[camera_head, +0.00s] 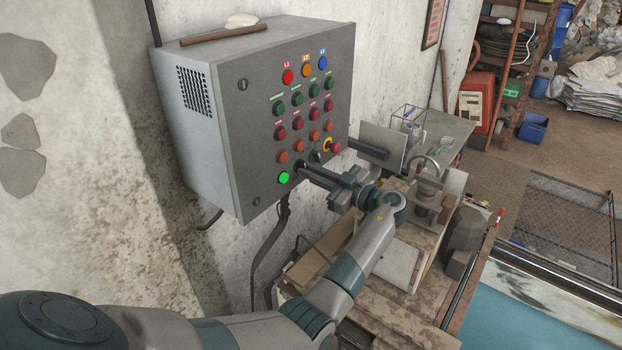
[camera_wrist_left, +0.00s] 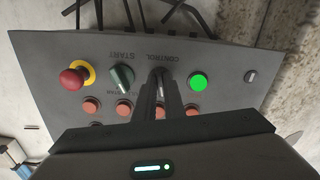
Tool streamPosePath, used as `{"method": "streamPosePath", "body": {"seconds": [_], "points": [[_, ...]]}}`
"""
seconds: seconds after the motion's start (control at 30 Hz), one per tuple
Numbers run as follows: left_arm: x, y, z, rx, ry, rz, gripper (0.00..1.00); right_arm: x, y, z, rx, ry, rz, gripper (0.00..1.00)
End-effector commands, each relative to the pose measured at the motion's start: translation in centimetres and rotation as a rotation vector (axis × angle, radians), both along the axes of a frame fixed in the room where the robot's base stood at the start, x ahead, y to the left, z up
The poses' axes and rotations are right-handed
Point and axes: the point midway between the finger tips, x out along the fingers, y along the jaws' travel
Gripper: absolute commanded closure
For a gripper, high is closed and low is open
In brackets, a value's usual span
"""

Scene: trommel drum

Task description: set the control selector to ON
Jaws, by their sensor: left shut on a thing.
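The control selector (camera_wrist_left: 159,72) is on the bottom row of the grey panel (camera_head: 240,120), under the CONTROL label in the left wrist view. My left gripper (camera_head: 302,166) reaches the lower part of the panel. In the left wrist view its narrow fingers (camera_wrist_left: 160,86) are close together, shut on the control selector and covering most of it. The angle of the selector knob cannot be read. A lit green lamp (camera_head: 284,177) is beside the fingers; it also shows in the wrist view (camera_wrist_left: 198,82). My right gripper is not in view.
The START selector (camera_wrist_left: 122,78) and the red emergency stop with yellow collar (camera_wrist_left: 77,75) are on the same row. Several orange buttons (camera_wrist_left: 124,107) lie close to the fingers. A cluttered workbench (camera_head: 400,265) stands below and right of the panel.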

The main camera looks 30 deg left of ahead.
Motion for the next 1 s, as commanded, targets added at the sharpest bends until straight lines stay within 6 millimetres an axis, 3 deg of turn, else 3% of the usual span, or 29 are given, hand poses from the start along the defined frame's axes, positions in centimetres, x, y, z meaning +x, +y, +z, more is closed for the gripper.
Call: {"method": "streamPosePath", "body": {"seconds": [0.1, 0.4, 0.7, 1.0], "points": [[-0.1, 0.0, -0.6, 0.007, 0.092, 0.001, 1.0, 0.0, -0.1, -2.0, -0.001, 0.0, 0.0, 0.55], [-0.1, 0.0, -0.4, 0.028, 0.362, 0.001, 1.0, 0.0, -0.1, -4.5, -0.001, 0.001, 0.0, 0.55], [-0.2, 0.0, -0.1, 0.047, 0.579, 0.0, 1.0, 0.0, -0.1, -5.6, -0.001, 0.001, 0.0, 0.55], [-0.2, 0.0, 0.0, 0.054, 0.67, 0.0, 1.0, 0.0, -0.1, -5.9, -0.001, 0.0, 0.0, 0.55]]}}
